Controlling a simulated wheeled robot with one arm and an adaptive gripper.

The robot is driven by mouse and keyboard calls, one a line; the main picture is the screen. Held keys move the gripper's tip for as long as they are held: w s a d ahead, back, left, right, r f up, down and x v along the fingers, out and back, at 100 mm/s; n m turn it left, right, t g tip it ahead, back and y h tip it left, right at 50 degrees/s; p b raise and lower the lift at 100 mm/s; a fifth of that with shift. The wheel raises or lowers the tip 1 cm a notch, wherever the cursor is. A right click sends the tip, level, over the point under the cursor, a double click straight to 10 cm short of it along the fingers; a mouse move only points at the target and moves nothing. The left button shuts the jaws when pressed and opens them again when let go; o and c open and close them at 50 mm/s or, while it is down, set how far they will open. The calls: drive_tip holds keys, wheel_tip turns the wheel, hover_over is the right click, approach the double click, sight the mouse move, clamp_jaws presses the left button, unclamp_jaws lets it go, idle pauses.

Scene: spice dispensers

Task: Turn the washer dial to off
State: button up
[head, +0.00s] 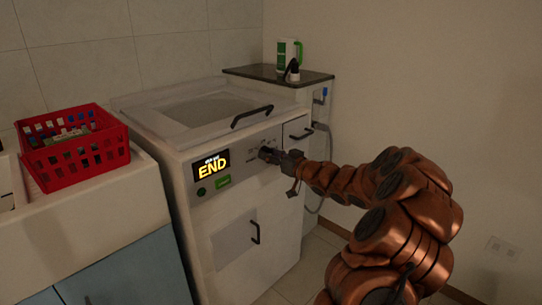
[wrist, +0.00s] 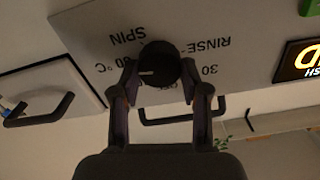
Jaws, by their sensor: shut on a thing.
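The washer (head: 270,225) stands in the middle of the head view, with a lit panel reading "END" (head: 212,166). My gripper (head: 272,155) is at the right part of its front panel. In the wrist view, which shows the panel upside down, the round black dial (wrist: 160,62) sits between the fingers of my gripper (wrist: 159,74). The fingers are shut on the dial from both sides. A short pale mark on the dial points left in that view, toward a partly hidden °C label. SPIN, RINSE and 30 labels surround the dial; a label below it is mostly hidden.
A black lid handle (head: 252,116) juts out above the panel, and a door handle (head: 255,232) below. A red basket (head: 72,150) with small bottles stands on the left counter. A green-and-white container (head: 290,52) stands on the dark-topped cabinet behind.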

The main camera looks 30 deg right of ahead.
drive_tip(key=n+b, duration=0.5)
drive_tip(key=n, duration=0.1)
drive_tip(key=n+b, duration=0.4)
drive_tip(key=n, duration=0.3)
drive_tip(key=n+b, duration=0.5)
drive_tip(key=n, duration=0.1)
drive_tip(key=shift+a+f+n+b, duration=0.25)
drive_tip(key=shift+a+n+b, duration=0.05)
drive_tip(key=shift+n+b, duration=0.1)
idle(0.4)
drive_tip(key=o, duration=1.2)
drive_tip(key=shift+c, duration=0.2)
drive_tip(key=shift+s, duration=0.1)
